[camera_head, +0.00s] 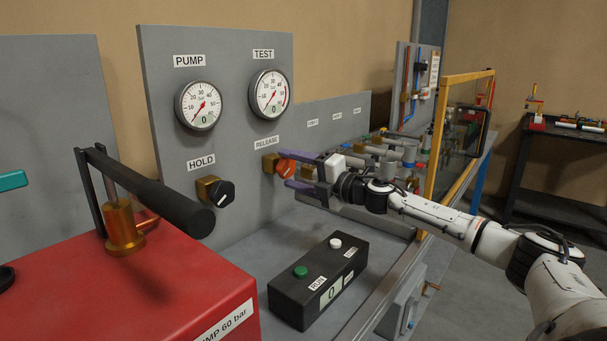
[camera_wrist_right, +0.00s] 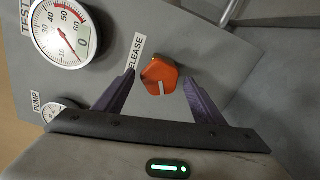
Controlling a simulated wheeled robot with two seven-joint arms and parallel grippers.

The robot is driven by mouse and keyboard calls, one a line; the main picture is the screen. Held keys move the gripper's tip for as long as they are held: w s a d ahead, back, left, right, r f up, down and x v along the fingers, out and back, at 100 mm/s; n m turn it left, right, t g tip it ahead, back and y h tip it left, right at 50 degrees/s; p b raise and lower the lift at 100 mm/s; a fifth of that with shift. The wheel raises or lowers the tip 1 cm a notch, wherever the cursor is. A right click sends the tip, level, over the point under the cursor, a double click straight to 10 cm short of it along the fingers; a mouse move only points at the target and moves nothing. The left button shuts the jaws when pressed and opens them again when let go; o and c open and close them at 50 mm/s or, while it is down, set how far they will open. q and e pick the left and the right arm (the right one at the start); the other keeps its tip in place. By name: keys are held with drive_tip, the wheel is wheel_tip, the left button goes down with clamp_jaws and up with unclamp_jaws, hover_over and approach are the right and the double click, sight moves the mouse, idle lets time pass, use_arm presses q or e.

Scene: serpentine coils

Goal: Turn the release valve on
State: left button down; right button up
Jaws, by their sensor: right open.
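The release valve is an orange knob (camera_head: 285,168) with a brass body behind it, on the grey upright panel under the RELEASE label. In the right wrist view the orange knob (camera_wrist_right: 159,75) has a white line on its face and lies between the fingertips. My right gripper (camera_head: 294,171) is open in front of the knob, one purple finger above it and one below in the head view. In the right wrist view the fingers (camera_wrist_right: 158,80) stand either side of the knob with gaps. My left gripper is not in view.
The black HOLD knob (camera_head: 220,194) is left of the valve, below the PUMP gauge (camera_head: 199,106). The TEST gauge (camera_head: 270,93) is above the valve. A black button box (camera_head: 318,283) stands below on the bench. A red pump (camera_head: 180,290) with a black handle fills the left front.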

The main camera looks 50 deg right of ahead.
drive_tip(key=shift+s+d+f+b, duration=0.1)
drive_tip(key=shift+s+f+b, duration=0.05)
drive_tip(key=shift+s+b, duration=0.25)
drive_tip(key=shift+s+d+f+b, duration=0.15)
drive_tip(key=shift+s+b, duration=0.1)
drive_tip(key=shift+s, duration=0.25)
drive_tip(key=shift+s+a, duration=0.15)
drive_tip(key=shift+s, duration=0.1)
drive_tip(key=shift+s+r, duration=0.1)
drive_tip(key=shift+s, duration=0.15)
drive_tip(key=s+p, duration=0.2)
drive_tip(key=s, duration=0.5)
drive_tip(key=shift+s+d+r+p, duration=0.15)
drive_tip(key=shift+d+r+p, duration=0.1)
drive_tip(key=shift+d+p, duration=0.1)
